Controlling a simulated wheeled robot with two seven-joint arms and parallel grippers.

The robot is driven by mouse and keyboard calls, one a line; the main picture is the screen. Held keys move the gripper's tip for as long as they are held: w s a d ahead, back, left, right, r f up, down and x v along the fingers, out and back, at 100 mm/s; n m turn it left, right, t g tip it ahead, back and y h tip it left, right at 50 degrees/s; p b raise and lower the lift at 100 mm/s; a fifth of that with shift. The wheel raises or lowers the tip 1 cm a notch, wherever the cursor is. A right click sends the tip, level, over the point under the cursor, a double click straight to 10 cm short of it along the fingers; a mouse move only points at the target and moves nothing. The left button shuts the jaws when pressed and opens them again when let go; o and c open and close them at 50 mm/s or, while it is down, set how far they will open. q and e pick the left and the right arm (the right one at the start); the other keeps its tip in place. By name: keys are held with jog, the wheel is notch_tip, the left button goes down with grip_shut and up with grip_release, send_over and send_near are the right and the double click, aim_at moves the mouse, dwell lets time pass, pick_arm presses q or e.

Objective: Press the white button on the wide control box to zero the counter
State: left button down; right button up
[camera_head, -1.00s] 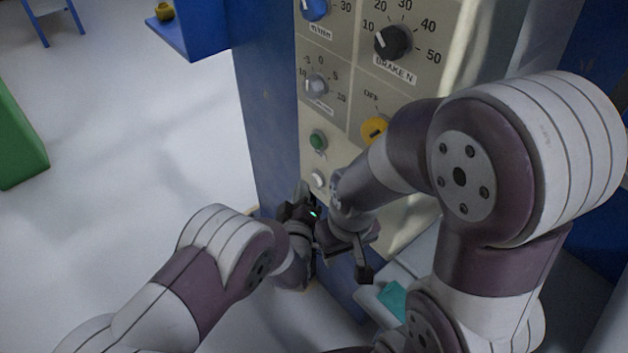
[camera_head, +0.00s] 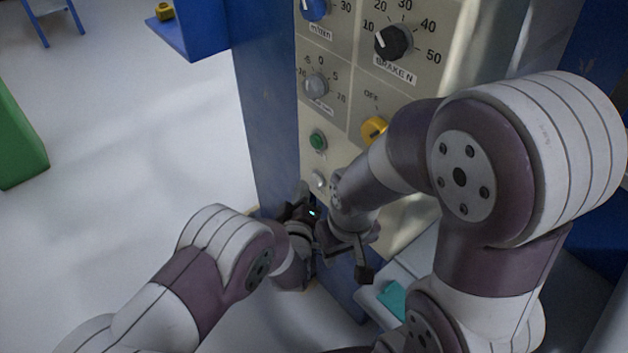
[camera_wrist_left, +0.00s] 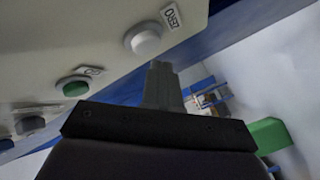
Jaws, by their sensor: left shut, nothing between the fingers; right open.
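The white button (camera_head: 319,180) sits low on the beige face of the control box (camera_head: 335,150), below a green button (camera_head: 318,140). In the left wrist view the white button (camera_wrist_left: 146,40) has a ZERO label beside it, and the green button (camera_wrist_left: 75,86) is at the left. My left gripper (camera_head: 303,190) is shut and empty, close to the white button. Its fingers also show in the left wrist view (camera_wrist_left: 162,85), their tip just below the button in the picture; I cannot tell whether they touch. My right gripper (camera_head: 345,262) is open, lower and to the right.
Above the buttons are a grey knob (camera_head: 316,86), a black knob (camera_head: 393,42), a blue knob (camera_head: 315,8) and a yellow knob (camera_head: 374,129). My right arm covers part of the panel. A teal item (camera_head: 392,300) lies at lower right. A green block (camera_head: 18,140) stands at far left.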

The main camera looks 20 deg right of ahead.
pick_arm(q)
jog(key=shift+d, duration=0.1)
dwell(0.4)
jog(key=shift+w+d, duration=0.15)
jog(key=shift+d, duration=0.2)
jog(key=shift+w+d+b, duration=0.15)
jog(key=shift+d+b, duration=0.25)
jog(key=shift+b, duration=0.1)
dwell(0.5)
dwell(0.3)
jog(key=shift+s+a+p, duration=0.3)
jog(key=shift+a+p, duration=0.05)
jog(key=shift+a, duration=0.45)
jog(key=a, duration=0.1)
jog(key=s+a+p, duration=0.1)
jog(key=a, duration=0.2)
jog(key=shift+s+a+p, duration=0.35)
